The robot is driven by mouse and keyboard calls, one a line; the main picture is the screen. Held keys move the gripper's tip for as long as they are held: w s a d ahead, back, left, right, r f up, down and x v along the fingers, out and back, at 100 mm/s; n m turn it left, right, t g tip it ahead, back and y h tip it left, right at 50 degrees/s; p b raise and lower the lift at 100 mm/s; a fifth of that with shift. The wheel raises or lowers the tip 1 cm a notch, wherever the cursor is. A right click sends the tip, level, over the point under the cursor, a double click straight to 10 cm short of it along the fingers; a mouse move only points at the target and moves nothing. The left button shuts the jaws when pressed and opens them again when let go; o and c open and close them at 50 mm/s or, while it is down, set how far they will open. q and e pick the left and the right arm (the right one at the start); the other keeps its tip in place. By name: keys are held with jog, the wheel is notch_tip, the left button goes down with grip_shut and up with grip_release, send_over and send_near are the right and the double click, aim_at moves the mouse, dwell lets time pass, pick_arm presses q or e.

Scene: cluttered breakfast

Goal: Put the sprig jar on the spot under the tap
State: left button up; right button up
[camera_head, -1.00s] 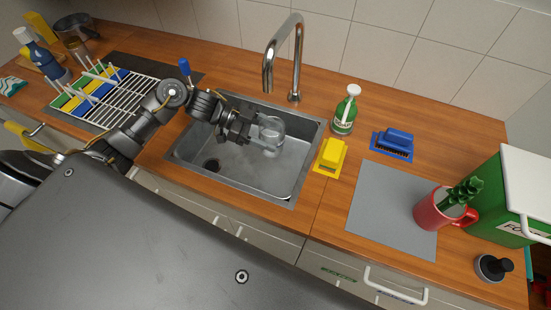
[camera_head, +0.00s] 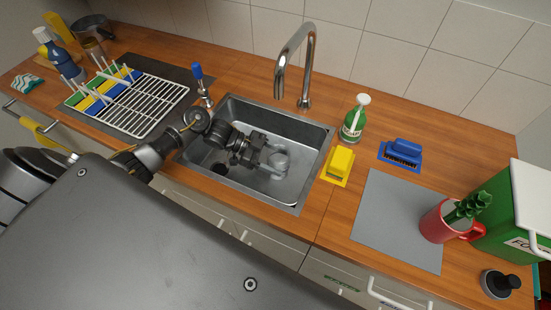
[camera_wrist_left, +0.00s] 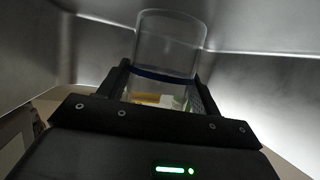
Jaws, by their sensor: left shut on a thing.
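A clear glass jar (camera_head: 280,160) is in the sink basin (camera_head: 291,190), on the tap side. My left gripper (camera_head: 264,156) reaches into the sink from the left and is shut on the jar. In the left wrist view the jar (camera_wrist_left: 168,45) stands between the two fingers (camera_wrist_left: 162,92), with a dark blue band around it. I cannot tell whether its base touches the sink floor. The chrome tap (camera_head: 295,55) arches over the sink behind the jar. A marked spot does not show. My right gripper is not in view.
A yellow sponge (camera_head: 340,161), a green soap bottle (camera_head: 355,120) and a blue brush (camera_head: 403,150) stand right of the sink. A dish rack (camera_head: 150,105) is left. Sink walls surround my gripper.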

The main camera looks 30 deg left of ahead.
pick_arm(q)
jog(key=shift+f, duration=0.2)
jog(key=o, duration=1.2)
jog(key=shift+r, duration=0.3)
jog(key=shift+s+a, duration=0.1)
jog(key=shift+a, duration=0.25)
jog(key=b+v, duration=0.1)
jog(key=v, duration=0.4)
jog(key=shift+a+b, duration=0.2)
jog(key=shift+b, duration=0.1)
jog(key=shift+s+a+r, duration=0.25)
jog(key=shift+a+r, duration=0.2)
jog(key=shift+a, duration=0.1)
